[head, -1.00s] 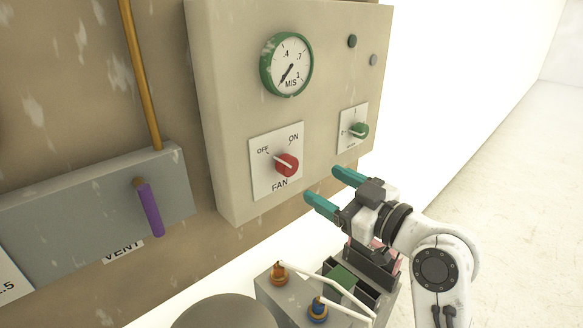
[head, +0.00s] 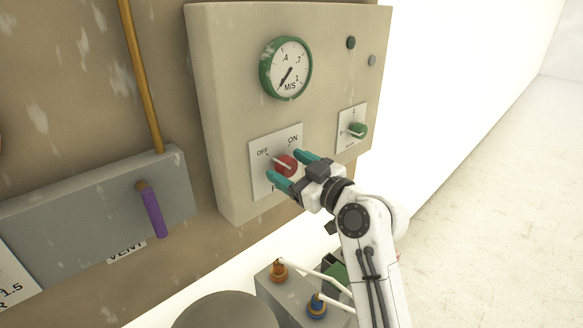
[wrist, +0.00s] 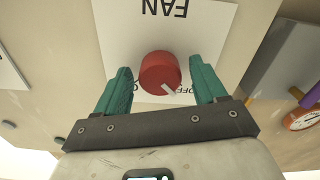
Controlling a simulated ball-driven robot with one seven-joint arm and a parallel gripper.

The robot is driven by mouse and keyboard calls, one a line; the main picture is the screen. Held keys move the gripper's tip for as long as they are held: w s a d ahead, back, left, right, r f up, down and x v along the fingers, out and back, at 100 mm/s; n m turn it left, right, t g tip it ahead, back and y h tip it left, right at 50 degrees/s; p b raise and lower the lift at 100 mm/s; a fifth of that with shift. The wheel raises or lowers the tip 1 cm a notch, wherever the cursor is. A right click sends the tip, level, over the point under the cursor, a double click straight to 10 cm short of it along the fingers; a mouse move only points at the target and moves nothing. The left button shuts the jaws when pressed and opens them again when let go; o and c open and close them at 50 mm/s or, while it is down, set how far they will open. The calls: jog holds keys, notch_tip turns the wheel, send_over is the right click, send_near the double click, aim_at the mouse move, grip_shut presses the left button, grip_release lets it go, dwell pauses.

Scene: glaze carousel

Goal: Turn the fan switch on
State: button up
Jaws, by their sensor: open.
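The red fan switch (head: 286,166) is a round knob on a white plate (head: 262,186) marked OFF, ON and FAN, on the beige panel. Its white pointer is turned toward OFF. My gripper (head: 287,166) is open with its teal fingers on either side of the knob. In the wrist view the red knob (wrist: 160,71) sits between the open fingertips of my gripper (wrist: 162,82), with a gap on each side. The fingers hide part of the plate's lettering.
A green-rimmed M/S gauge (head: 286,67) is above the switch. A green knob (head: 357,130) is to its right. A grey box with a purple handle (head: 152,212) is at left. Orange (head: 278,270) and blue (head: 317,304) fittings are below.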

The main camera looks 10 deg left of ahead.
jog(key=shift+c, duration=0.3)
jog(key=c, duration=1)
jog(key=shift+m, duration=0.3)
jog(key=m+p, duration=0.1)
jog(key=m, duration=0.2)
jog(key=shift+r+m, duration=0.15)
jog(key=shift+m, duration=0.15)
jog(key=m+p, duration=0.1)
jog(key=m, duration=0.3)
jog(key=shift+r+p, duration=0.1)
jog(key=shift+p, duration=0.3)
jog(key=m+p, duration=0.3)
jog(key=m, duration=0.3)
jog(key=shift+w+d+r+m, duration=0.1)
jog(key=shift+m, duration=0.3)
jog(key=shift+m+p, duration=1.1)
jog(key=shift+m, duration=0.3)
